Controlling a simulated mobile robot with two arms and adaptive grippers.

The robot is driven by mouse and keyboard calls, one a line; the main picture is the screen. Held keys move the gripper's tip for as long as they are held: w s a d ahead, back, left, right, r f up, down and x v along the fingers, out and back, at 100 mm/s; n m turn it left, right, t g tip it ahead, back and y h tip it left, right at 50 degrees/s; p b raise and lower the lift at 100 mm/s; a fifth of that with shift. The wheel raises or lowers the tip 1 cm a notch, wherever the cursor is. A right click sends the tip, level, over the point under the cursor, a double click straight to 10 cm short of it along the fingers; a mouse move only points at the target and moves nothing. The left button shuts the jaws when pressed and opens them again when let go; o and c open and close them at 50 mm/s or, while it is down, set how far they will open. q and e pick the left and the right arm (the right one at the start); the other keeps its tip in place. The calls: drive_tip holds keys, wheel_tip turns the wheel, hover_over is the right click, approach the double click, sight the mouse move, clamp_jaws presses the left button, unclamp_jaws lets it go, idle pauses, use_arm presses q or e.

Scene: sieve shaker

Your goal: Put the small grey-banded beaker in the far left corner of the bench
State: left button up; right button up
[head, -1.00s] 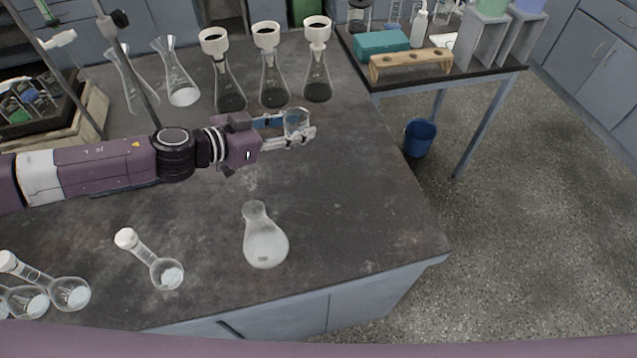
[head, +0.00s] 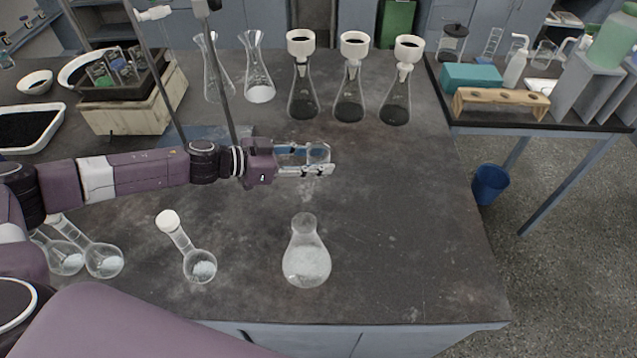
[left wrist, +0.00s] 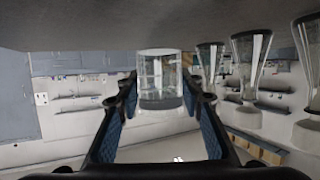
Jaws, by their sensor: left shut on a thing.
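The small clear beaker (head: 319,154) is held in my left gripper (head: 310,160), which is shut on its sides above the middle of the dark bench (head: 400,250). In the left wrist view the beaker (left wrist: 160,82) sits between the two fingertips, with a greyish zone low on its wall. A gap between the beaker and the bench is hard to judge. The bench's far left part holds several items, and its very corner is not clearly visible. My right gripper is not in view.
Three funnel-topped flasks (head: 349,105) stand behind the gripper. Two empty-necked flasks (head: 259,80) and a stand rod (head: 222,90) are left of them. A crate (head: 135,110) and a white tray (head: 25,128) occupy the left. A round flask (head: 306,262) stands in front.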

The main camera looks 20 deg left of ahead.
use_arm(q)
wheel_tip(320, 180, down, 6)
drive_tip(key=shift+b, duration=0.5)
drive_tip(key=shift+f, duration=0.2)
drive_tip(key=shift+f, duration=0.15)
drive_tip(key=o, duration=1.1)
drive_tip(key=shift+o, duration=0.2)
